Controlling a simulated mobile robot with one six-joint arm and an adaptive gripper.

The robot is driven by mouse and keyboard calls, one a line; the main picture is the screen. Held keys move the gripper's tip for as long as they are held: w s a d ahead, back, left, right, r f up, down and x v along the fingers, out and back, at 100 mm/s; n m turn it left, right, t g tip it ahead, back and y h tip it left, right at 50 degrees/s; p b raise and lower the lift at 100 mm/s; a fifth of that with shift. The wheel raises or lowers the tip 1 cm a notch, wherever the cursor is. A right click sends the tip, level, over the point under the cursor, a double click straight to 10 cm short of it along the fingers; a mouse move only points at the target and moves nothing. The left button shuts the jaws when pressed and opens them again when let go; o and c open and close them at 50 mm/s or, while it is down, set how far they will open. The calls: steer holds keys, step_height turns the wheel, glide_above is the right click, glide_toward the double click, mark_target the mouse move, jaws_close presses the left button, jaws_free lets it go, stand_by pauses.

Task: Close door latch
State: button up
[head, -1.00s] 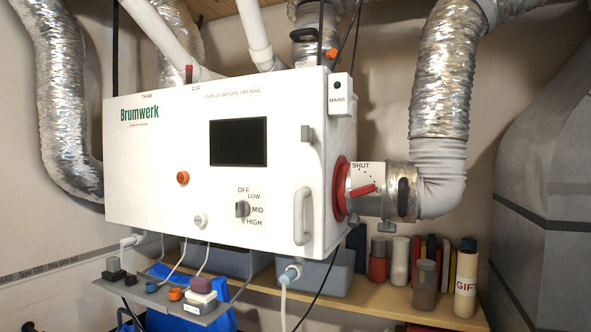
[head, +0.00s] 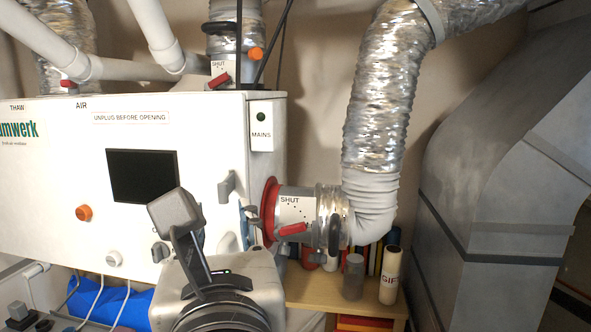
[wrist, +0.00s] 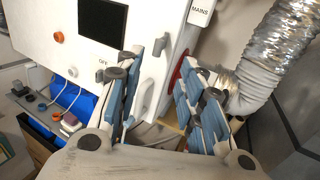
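The white Brumwerk cabinet (head: 60,185) has a front door. A small grey latch (head: 226,185) sits at the door's right edge, below the MAINS box, slightly tilted in the head view. Whether it is engaged cannot be told. The door looks flush with the cabinet. The pale door handle (wrist: 145,98) shows beside the left finger.
A duct with a red collar (head: 269,211) and a SHUT valve (head: 295,207) juts from the cabinet's right side. A wooden shelf (head: 320,288) with bottles stands below it. A large grey metal duct (head: 500,160) fills the right.

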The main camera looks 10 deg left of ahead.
mark_target(223, 186)
steer(key=x, duration=1.7)
steer(key=shift+d+f+p, duration=0.1)
steer(key=shift+f+p, duration=0.1)
steer(key=shift+p, duration=0.1)
steer(key=shift+c, duration=0.2)
jaws_close()
